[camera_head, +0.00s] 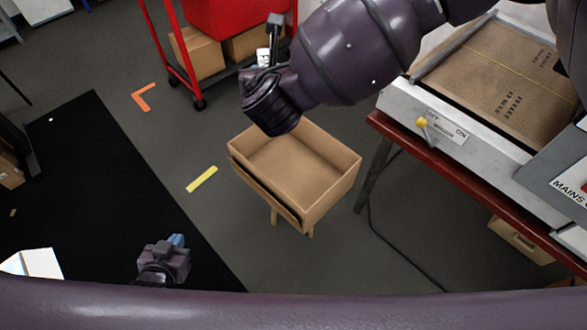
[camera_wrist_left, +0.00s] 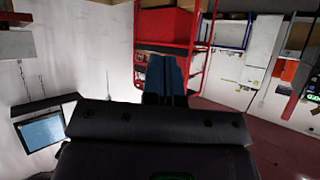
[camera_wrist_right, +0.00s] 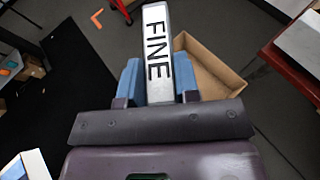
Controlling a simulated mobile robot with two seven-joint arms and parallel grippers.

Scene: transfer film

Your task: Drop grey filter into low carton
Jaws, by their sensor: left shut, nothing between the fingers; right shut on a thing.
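The grey filter (camera_wrist_right: 157,50) is a pale block marked FINE. It shows in the right wrist view between the blue fingers of my right gripper (camera_wrist_right: 158,80), which is shut on it. The low carton (camera_head: 335,197) is an open brown box on short legs, beside and below my right wrist. It also shows in the right wrist view (camera_wrist_right: 222,72), behind and right of the filter. My left gripper (camera_head: 177,241) is shut and empty, low at the left.
A red cart (camera_head: 171,50) with brown boxes stands behind the carton. A red-edged bench (camera_head: 410,138) with a machine (camera_head: 440,125) stands at the right. A black mat (camera_head: 90,180) lies at the left, with a yellow floor mark (camera_head: 201,179) near the carton.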

